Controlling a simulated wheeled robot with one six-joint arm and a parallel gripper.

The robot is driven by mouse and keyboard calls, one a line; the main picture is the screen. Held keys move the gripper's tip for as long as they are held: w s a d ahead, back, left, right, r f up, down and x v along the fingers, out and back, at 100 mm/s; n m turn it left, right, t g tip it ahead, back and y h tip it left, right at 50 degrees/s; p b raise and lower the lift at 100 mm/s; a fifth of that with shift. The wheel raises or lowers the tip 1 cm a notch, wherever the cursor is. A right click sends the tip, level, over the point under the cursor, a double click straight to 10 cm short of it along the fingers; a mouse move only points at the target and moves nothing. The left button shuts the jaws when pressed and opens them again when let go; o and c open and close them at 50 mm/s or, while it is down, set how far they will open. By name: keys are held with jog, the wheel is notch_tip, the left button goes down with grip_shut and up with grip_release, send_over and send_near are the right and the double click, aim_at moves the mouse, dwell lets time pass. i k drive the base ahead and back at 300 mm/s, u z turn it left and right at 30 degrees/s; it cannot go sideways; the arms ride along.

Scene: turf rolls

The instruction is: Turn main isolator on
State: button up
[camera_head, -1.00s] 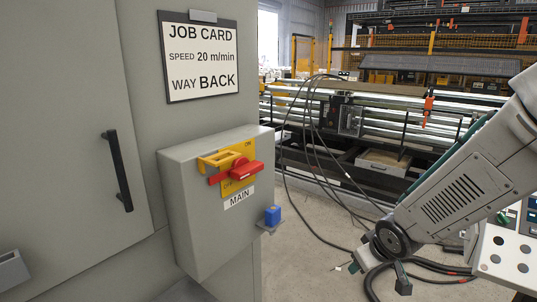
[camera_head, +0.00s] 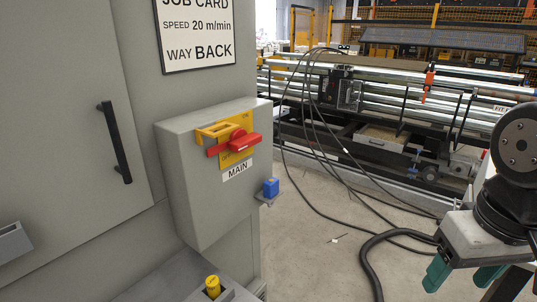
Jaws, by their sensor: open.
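The main isolator is a red handle (camera_head: 234,145) on a yellow plate (camera_head: 236,157), on the front of a grey box (camera_head: 200,195). The handle lies roughly crosswise, its right end a little higher. A yellow bracket (camera_head: 219,129) stands out at the plate's upper left, close to the handle. A label reading MAIN (camera_head: 237,171) is below. My gripper (camera_head: 462,275) is at the lower right, well right of the box and apart from it. Its two teal fingers point down and are open, with nothing seen between them.
A job card (camera_head: 197,30) hangs above the box. A cabinet door with a black handle (camera_head: 115,142) is at left. A blue block (camera_head: 271,187) is beside the box, and a yellow knob (camera_head: 213,286) below. Cables (camera_head: 368,258) cross the floor between box and gripper.

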aim_at(239, 140)
jog(key=k, duration=1.2)
jog(key=z, duration=1)
jog(key=i, duration=1.1)
jog(key=u, duration=0.65)
jog(key=i, duration=0.35)
jog(key=u, duration=0.45)
